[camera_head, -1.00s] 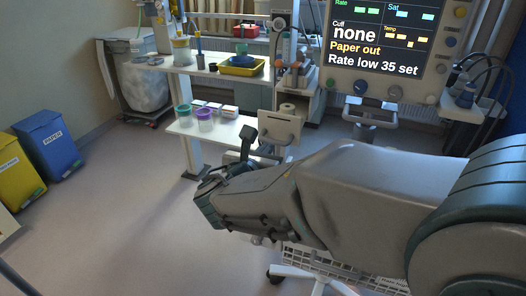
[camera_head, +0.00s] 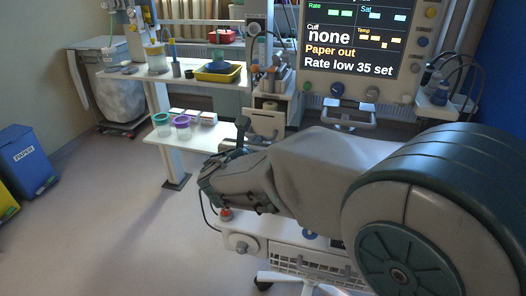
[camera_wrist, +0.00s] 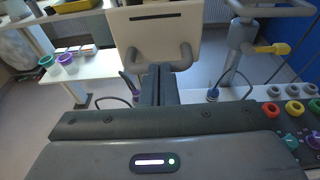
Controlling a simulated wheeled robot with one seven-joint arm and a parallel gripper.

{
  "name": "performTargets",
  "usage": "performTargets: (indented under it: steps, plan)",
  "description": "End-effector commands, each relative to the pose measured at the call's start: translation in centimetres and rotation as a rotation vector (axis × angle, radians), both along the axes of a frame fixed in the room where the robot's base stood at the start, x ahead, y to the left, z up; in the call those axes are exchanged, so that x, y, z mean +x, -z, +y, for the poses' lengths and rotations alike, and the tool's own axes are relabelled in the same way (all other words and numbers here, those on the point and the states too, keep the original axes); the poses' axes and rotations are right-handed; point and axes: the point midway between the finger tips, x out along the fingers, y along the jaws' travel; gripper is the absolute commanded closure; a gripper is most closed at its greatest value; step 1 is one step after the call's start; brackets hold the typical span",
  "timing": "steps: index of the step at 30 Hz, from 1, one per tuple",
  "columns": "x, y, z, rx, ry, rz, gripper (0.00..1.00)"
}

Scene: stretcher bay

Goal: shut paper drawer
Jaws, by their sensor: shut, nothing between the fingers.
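The paper drawer's pale front panel (camera_head: 264,123) is below and left of the monitor in the head view, with a paper roll (camera_head: 270,105) showing just above and behind it. In the wrist view the panel (camera_wrist: 155,40), with a dark slot and a grey U-shaped handle, fills the top middle. My gripper (camera_head: 243,124) is beside the panel's left edge in the head view. In the wrist view my gripper (camera_wrist: 160,72) is shut and empty, its fingertips pointing at the panel near the handle. I cannot tell whether they touch.
The monitor (camera_head: 361,38) reads "Paper out". A white side table (camera_head: 160,75) with a yellow tray (camera_head: 218,74) stands at left. A lower shelf holds green and purple cups (camera_head: 181,124). A device with coloured knobs (camera_wrist: 292,107) is close at right.

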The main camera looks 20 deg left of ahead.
Motion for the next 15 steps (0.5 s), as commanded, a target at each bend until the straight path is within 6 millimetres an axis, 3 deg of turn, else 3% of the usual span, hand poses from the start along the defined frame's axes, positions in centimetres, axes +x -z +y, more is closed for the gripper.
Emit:
performTargets:
  steps: [9, 15]
  plan:
    - [6.3, 0.2, 0.5, 0.000, -0.008, 0.000, 1.00]
    - [7.9, 0.1, 0.3, -0.003, -0.007, -0.001, 1.00]
